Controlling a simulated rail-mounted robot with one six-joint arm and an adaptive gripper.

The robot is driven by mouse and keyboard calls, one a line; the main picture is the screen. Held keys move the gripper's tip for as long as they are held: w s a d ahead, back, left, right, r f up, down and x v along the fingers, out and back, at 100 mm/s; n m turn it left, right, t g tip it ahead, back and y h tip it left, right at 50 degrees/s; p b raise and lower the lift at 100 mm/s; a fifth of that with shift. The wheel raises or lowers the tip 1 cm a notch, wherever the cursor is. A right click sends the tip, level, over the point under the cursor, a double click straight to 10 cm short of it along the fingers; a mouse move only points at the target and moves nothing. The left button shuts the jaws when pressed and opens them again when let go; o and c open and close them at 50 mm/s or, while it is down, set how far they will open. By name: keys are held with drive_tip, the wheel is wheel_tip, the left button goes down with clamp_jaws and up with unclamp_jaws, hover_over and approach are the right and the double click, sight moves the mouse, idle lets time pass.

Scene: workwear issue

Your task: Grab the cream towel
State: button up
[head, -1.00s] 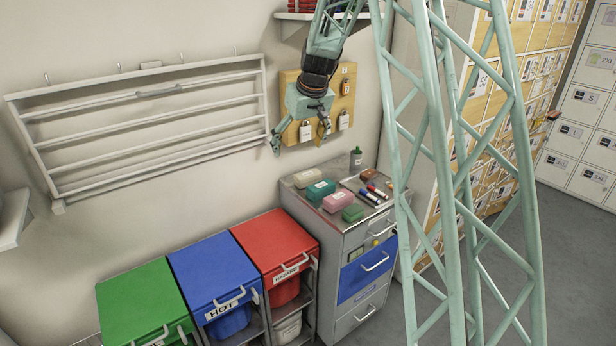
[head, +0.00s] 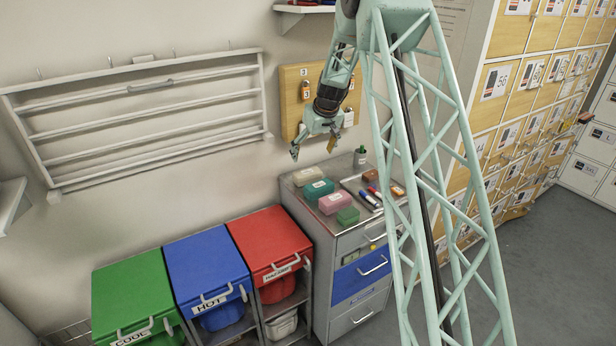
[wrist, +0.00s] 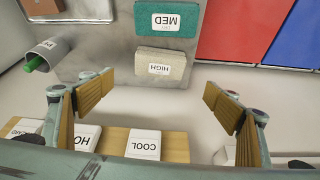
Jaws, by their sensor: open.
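The cream towel (head: 307,176) is a small folded block at the back left corner of the grey cabinet's top. In the wrist view the cream towel (wrist: 160,68) carries a white label reading HIGH, upside down. My gripper (head: 313,150) is above the back of the cabinet top, near the wall panel. Its fingers are spread and nothing is between them. In the wrist view my gripper (wrist: 157,105) has its fingers on either side below the towel in the picture, apart from it. No part of the towel looks hidden there.
A teal block (head: 319,189) labelled MED lies just beside the towel. Red (head: 270,240), blue and green lidded bins stand to the left. A tagged wooden panel (head: 293,98) hangs behind.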

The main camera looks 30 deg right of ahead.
sight(308, 172)
drive_tip(key=shift+f, duration=0.1)
idle(0.3)
drive_tip(key=shift+x, duration=4.25)
drive_tip(key=shift+p+x, duration=0.55)
drive_tip(key=shift+x, duration=2.05)
drive_tip(key=shift+c, duration=0.7)
drive_tip(key=c, duration=0.8)
